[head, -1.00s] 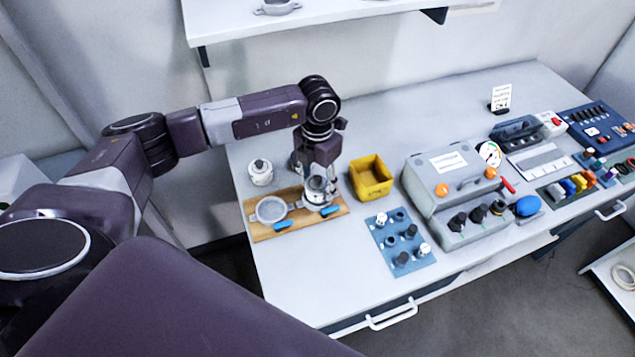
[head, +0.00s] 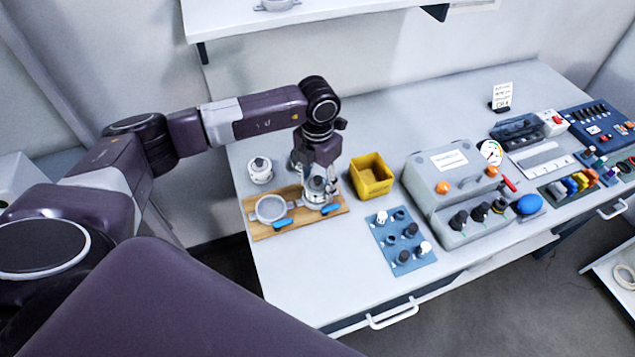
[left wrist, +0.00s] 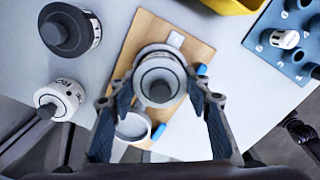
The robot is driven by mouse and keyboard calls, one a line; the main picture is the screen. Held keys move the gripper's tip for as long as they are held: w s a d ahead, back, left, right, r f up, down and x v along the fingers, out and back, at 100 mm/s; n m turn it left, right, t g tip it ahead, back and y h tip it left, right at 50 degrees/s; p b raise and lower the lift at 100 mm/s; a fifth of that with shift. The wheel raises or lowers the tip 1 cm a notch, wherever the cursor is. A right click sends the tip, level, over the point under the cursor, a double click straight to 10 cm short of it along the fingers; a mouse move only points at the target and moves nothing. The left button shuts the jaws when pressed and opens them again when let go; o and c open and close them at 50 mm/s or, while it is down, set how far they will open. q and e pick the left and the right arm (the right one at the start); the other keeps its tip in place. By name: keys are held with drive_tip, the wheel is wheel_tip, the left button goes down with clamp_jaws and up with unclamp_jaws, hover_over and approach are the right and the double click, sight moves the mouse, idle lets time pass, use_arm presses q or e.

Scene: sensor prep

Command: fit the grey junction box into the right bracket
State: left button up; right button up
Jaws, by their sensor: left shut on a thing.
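The grey junction box (head: 317,184) is a round, light grey body with a dark knob on top. It stands at the right bracket (head: 325,209), a grey ring with a blue lever on the wooden board (head: 288,226). My left gripper (head: 318,179) points down and is shut on the box, which also shows between its fingers in the left wrist view (left wrist: 158,80). The box hides most of the right bracket, so I cannot tell how deep it sits. The left bracket (head: 270,209) beside it is empty. My right gripper is not in view.
A white round part (head: 260,170) stands behind the board, and a dark-topped one (left wrist: 69,30) shows near it in the left wrist view. A yellow bin (head: 371,177) and a blue plate with knobs (head: 402,240) are to the right. The front left table is clear.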

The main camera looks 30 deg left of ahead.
use_arm(q)
drive_tip(key=shift+f, duration=0.3)
drive_tip(key=o, duration=1.1)
drive_tip(key=shift+c, duration=0.2)
drive_tip(key=shift+r, duration=0.15)
drive_tip(key=shift+r+p, duration=1.9)
drive_tip(key=shift+r, duration=1.5)
